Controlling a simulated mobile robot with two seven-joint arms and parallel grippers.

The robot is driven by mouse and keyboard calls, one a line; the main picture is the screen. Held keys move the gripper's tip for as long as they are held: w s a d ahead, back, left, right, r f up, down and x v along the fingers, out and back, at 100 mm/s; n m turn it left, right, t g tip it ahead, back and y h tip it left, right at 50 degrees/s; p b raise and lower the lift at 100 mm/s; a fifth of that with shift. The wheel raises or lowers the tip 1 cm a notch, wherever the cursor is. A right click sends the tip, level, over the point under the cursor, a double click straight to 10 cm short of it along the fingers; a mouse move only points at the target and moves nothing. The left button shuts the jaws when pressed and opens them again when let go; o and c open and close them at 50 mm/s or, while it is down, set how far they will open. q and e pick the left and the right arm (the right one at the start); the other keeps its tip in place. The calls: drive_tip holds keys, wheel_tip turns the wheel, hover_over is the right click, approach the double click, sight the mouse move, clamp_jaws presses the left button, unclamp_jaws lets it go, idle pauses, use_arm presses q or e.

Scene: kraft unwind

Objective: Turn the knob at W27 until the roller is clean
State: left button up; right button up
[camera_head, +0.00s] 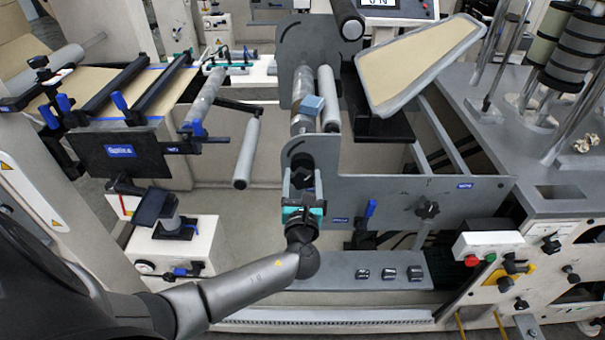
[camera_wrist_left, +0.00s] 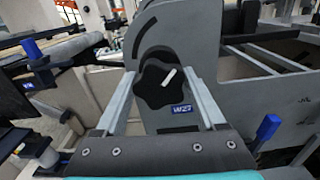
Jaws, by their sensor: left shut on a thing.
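The black lobed knob (camera_wrist_left: 155,88) sits on a grey side plate beside the label W27 (camera_wrist_left: 181,109), below a curved slot. A white mark on the knob points up and to the right. My left gripper (camera_wrist_left: 160,76) has one finger on each side of the knob and is shut on it. In the head view my left gripper (camera_head: 302,182) reaches the plate from below and mostly hides the knob. Above it, a metallic roller (camera_head: 303,82) shows brownish patches, with a blue-grey block (camera_head: 312,105) against it. A plain grey roller (camera_head: 328,90) stands beside it. My right gripper is out of view.
A blue lever (camera_head: 370,210) and another black knob (camera_head: 428,209) are on the frame to the right. A panel with several switches (camera_head: 388,274) lies below. A control box (camera_head: 487,244) with red and green buttons is farther right. A grey roller (camera_head: 246,155) hangs left.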

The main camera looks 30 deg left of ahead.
use_arm(q)
drive_tip(key=shift+m+p, duration=0.65)
drive_tip(key=shift+m, duration=0.25)
drive_tip(key=shift+m+p, duration=1.15)
drive_tip(key=shift+m, duration=0.25)
drive_tip(key=shift+m+p, duration=0.65)
drive_tip(key=shift+m, duration=0.45)
drive_tip(key=o, duration=1.3)
drive_tip(key=shift+o, duration=0.2)
